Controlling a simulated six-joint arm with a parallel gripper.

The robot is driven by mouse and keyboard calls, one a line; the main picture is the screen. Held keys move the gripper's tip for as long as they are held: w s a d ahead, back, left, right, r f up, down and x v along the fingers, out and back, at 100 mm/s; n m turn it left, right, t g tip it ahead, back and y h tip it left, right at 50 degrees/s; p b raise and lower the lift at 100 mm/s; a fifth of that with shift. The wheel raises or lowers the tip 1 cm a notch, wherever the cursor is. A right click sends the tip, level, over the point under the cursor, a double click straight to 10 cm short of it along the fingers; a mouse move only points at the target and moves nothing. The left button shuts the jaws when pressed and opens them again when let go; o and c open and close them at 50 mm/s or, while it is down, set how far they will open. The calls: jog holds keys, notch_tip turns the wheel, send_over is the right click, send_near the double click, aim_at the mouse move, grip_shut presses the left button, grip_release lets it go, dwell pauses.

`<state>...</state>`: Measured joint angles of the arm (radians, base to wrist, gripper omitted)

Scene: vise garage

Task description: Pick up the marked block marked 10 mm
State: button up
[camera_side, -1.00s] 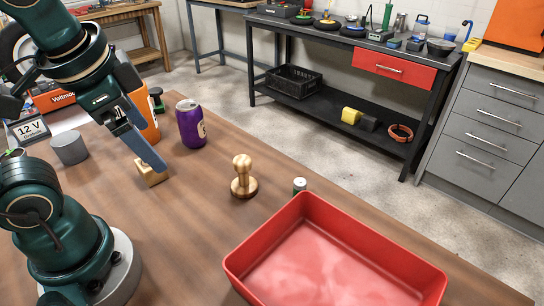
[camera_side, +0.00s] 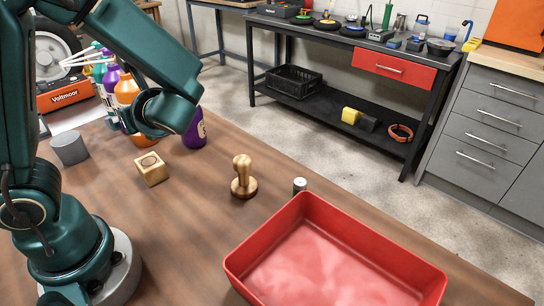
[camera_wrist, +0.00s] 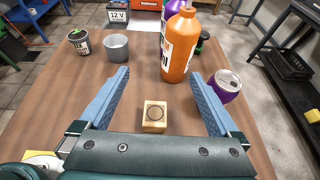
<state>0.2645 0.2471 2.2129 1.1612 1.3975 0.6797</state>
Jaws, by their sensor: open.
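The block (camera_side: 152,170) is a small wooden-gold cube resting on the brown table; it also shows in the wrist view (camera_wrist: 154,116). Its top bears a dark ring; no 10 mm lettering is legible. My gripper (camera_wrist: 158,74) is open and empty, with its two blue-grey fingers spread wide. In the wrist view the block appears between the finger bases, on the table and apart from both fingers. In the side view my arm hides most of the gripper.
An orange bottle (camera_wrist: 180,45) and a purple can (camera_wrist: 225,86) stand beyond the block, with a grey cylinder (camera_side: 70,148) to its left. A brass knobbed piece (camera_side: 243,178), a small battery-like cylinder (camera_side: 300,186) and a red tray (camera_side: 235,272) lie to the right.

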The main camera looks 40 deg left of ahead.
aim_at(154, 168)
notch_tip(154, 168, down, 13)
jog(key=shift+f, duration=0.1)
jog(key=shift+a+f, duration=0.1)
jog(key=shift+f, duration=0.05)
jog(key=shift+x, duration=2.45)
jog(key=c, duration=1.5)
